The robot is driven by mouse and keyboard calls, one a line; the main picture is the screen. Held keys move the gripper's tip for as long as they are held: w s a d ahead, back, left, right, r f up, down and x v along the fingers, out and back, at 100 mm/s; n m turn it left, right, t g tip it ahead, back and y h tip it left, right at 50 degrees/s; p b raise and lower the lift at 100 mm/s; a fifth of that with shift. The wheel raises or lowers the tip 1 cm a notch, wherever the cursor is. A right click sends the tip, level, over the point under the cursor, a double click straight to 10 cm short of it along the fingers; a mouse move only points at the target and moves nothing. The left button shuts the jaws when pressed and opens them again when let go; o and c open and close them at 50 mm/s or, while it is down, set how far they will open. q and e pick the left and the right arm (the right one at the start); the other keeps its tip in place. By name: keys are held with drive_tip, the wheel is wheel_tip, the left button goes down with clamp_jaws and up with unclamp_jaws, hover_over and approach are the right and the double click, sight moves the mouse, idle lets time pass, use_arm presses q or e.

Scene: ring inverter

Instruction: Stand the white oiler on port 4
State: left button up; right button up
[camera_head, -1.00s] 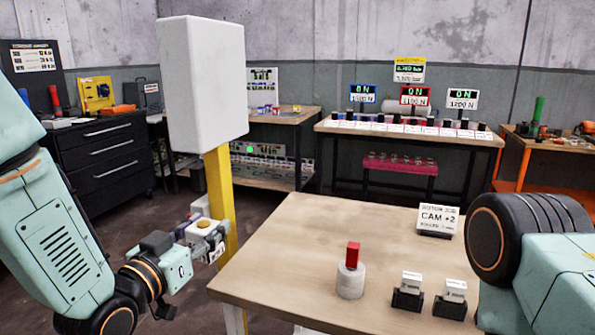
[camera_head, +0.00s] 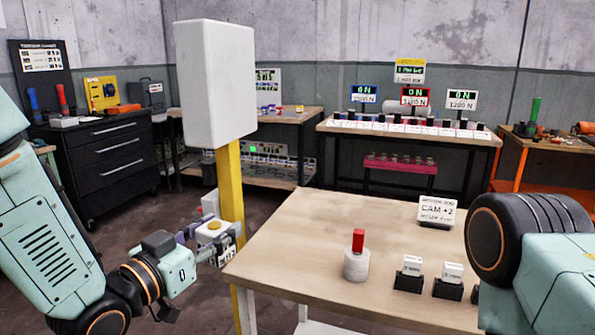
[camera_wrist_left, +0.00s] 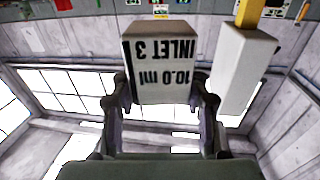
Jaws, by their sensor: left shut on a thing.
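A white oiler (camera_head: 212,238) with a yellow top is held in my left gripper (camera_head: 222,246), in front of the yellow post and left of the table. In the left wrist view, the oiler (camera_wrist_left: 160,75) sits between the two fingers (camera_wrist_left: 162,108). Its pale face reads "INLET 3" and "10.0 ml" upside down. It is off the table, apart from the tabletop (camera_head: 310,225). I cannot make out a port marked 4. My right gripper is out of view; only part of my right arm shows at the right edge.
A big white box (camera_head: 215,85) stands on a yellow post (camera_head: 230,185) close behind my left gripper.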

use_arm(q)
drive_tip(key=s+a+f, duration=0.4)
drive_tip(key=s+f, duration=0.8)
drive_tip(key=f, duration=0.3)
drive_tip(key=shift+a, duration=0.2)
